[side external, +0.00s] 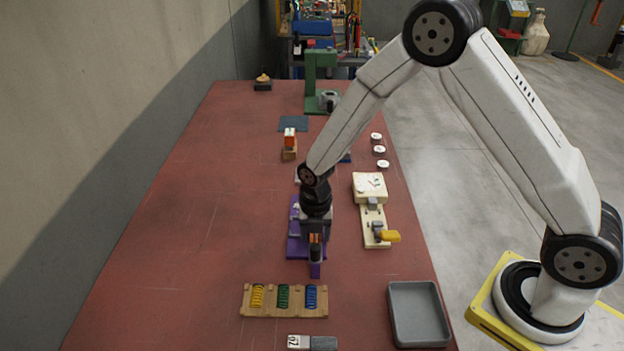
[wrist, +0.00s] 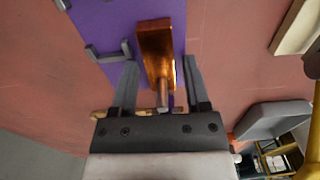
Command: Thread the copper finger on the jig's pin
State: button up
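The purple jig (side external: 294,249) stands mid-table in the side view, and its flat face (wrist: 95,15) shows in the wrist view. The copper finger (wrist: 157,45) lies against the purple jig between my gripper's fingers. A grey pin-like rod (wrist: 163,97) shows at the copper finger's near end; I cannot tell whether it passes through it. My gripper (wrist: 160,64) is open, with one finger on each side of the copper finger and purple showing in the gaps. In the side view, my gripper (side external: 316,250) points down at the jig and hides much of the copper.
A wooden rack (side external: 271,312) with yellow, green and blue coils lies in front. A grey tray (side external: 420,345) is at front right. A cream fixture (side external: 369,186) with a yellow handle (side external: 389,236) stands close on the right. The table's left side (side external: 160,260) is clear.

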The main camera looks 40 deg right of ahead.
jog(key=shift+o, duration=0.7)
jog(key=shift+r, duration=0.1)
jog(key=shift+r, duration=3.8)
jog(key=s+d+r+m+t, duration=0.1)
jog(key=s+m, duration=0.3)
jog(key=m, duration=0.5)
jog(key=s+d+r+m, duration=0.2)
jog(key=s+m, duration=0.3)
jog(key=m, duration=0.4)
jog(key=s+d+r+m+t, duration=0.1)
jog(key=s+d+r+m, duration=0.1)
jog(key=s+m, duration=0.3)
jog(key=shift+d+r+m+t, duration=0.1)
jog(key=shift+d+m+t, duration=0.05)
jog(key=shift+m, duration=0.85)
jog(key=shift+d+r+m+t, duration=0.1)
jog(key=shift+d+m+t, duration=0.05)
jog(key=shift+m, duration=0.85)
